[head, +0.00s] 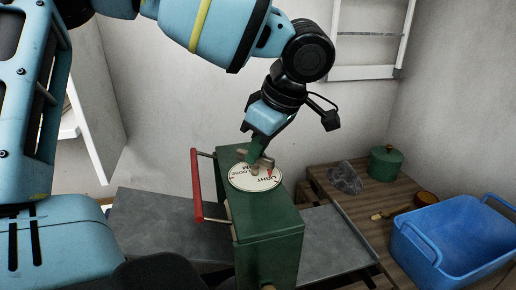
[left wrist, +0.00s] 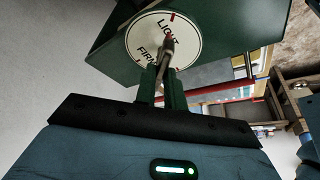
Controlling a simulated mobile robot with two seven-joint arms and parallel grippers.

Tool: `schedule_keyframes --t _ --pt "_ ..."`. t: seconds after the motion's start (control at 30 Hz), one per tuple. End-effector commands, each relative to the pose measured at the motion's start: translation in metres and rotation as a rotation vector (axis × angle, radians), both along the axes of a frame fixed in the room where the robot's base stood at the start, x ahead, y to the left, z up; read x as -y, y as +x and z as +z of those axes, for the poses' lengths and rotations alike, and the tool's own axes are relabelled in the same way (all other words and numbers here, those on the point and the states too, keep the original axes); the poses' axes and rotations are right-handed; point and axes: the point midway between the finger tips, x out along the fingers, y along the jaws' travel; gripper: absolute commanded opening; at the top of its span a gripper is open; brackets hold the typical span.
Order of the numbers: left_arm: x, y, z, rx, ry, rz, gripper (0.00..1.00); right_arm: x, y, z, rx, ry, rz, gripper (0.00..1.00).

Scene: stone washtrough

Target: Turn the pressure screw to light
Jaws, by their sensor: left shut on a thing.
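The green wringer body (head: 268,235) stands on the grey trough with a white round dial (head: 243,181) on its top. The dial carries the words LIGHT, FIRM and LOOSE with red marks. The pressure screw (head: 264,162) is a brass-coloured bar handle above the dial. My left gripper (head: 259,153) reaches down from above and is shut on this handle. In the left wrist view the green fingers (left wrist: 160,82) close on the handle, and the dial (left wrist: 145,42) shows LIGHT and FIRM. The handle partly covers the dial, so its exact setting is unclear. My right gripper is not in view.
A red-gripped side handle (head: 196,186) sticks out on the wringer's left. A blue tub (head: 449,243), a green lidded pot (head: 385,163), a grey lump (head: 345,180) and a brush (head: 391,213) are on the wooden surface at right. A white rack hangs on the wall behind.

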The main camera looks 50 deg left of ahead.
Motion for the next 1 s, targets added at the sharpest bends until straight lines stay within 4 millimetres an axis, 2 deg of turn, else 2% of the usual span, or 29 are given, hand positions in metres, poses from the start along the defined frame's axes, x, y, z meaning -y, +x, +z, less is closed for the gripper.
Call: schedule_keyframes --t 0.4,0.43,0.57,0.87,1.0 --pt "0.000 0.000 -0.001 -0.001 -0.003 0.005 0.00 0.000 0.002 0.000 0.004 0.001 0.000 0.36" --pt "0.000 0.000 -0.001 -0.001 -0.002 0.005 0.15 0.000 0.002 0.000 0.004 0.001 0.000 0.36" --pt "0.000 0.000 -0.001 -0.001 -0.001 0.005 0.32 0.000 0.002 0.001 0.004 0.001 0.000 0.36" --pt "0.000 0.000 0.001 0.000 -0.001 0.004 0.33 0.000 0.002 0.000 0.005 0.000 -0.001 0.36" --pt "0.004 0.002 0.011 0.002 0.000 0.005 0.33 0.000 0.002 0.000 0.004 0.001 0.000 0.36"
